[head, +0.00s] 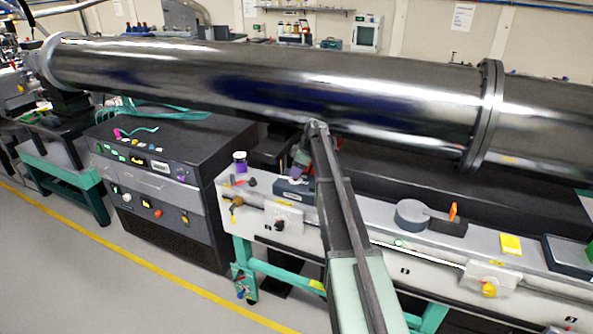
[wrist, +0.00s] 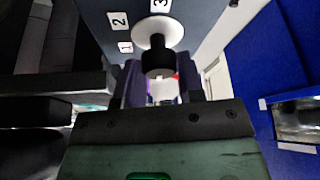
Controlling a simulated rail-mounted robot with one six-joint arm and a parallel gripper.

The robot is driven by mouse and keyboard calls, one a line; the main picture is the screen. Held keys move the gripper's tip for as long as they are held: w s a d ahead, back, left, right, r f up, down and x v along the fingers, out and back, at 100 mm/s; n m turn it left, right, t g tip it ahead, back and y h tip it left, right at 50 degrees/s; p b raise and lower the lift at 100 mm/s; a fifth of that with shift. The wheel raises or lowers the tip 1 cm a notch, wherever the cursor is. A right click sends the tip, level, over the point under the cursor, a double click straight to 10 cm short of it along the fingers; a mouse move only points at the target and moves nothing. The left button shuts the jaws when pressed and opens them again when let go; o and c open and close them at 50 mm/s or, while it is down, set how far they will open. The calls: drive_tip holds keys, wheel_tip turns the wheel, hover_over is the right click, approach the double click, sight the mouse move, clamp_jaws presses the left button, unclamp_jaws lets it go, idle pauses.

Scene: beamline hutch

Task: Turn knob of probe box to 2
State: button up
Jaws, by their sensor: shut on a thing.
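The probe box (wrist: 200,22) shows in the wrist view as a dark blue-grey panel. On it is a black knob (wrist: 158,60) on a white round dial (wrist: 153,27). White labels 1, 2 and 3 sit around the dial: 1 at lower left, 2 at left, 3 at the top. My gripper (wrist: 160,84) is shut on the knob, with a purple finger on each side. I cannot tell which label the knob points to. In the head view the dark box (head: 294,192) is on the white bench, with my gripper (head: 297,172) just above it, partly behind my arm.
A big steel pipe (head: 270,85) runs across above the bench. A round grey device (head: 412,214) and a yellow block (head: 510,244) lie to the right. The bench front carries a dial plate (head: 284,217).

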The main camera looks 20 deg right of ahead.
drive_tip(key=shift+m, duration=0.4)
drive_tip(key=m, duration=0.2)
drive_tip(key=m+t+h, duration=0.1)
drive_tip(key=m, duration=0.1)
drive_tip(key=shift+s+a+m+h, duration=0.1)
drive_tip(key=shift+a+m+h, duration=0.05)
drive_tip(key=shift+m+h, duration=0.15)
drive_tip(key=m+h, duration=0.1)
drive_tip(key=m, duration=0.2)
drive_tip(key=m+t+h, duration=0.1)
drive_tip(key=m, duration=0.2)
drive_tip(key=shift+a, duration=0.1)
drive_tip(key=m+h, duration=0.1)
drive_tip(key=m, duration=0.2)
drive_tip(key=m+g+h, duration=0.1)
drive_tip(key=m, duration=0.2)
drive_tip(key=shift+m+h, duration=0.3)
drive_tip(key=shift+h, duration=0.1)
drive_tip(key=m, duration=0.3)
drive_tip(key=m+g+h, duration=0.1)
drive_tip(key=m, duration=0.1)
drive_tip(key=shift+a+m+g, duration=0.1)
drive_tip(key=shift+m+g, duration=0.2)
drive_tip(key=shift+m, duration=0.1)
drive_tip(key=o, duration=0.9)
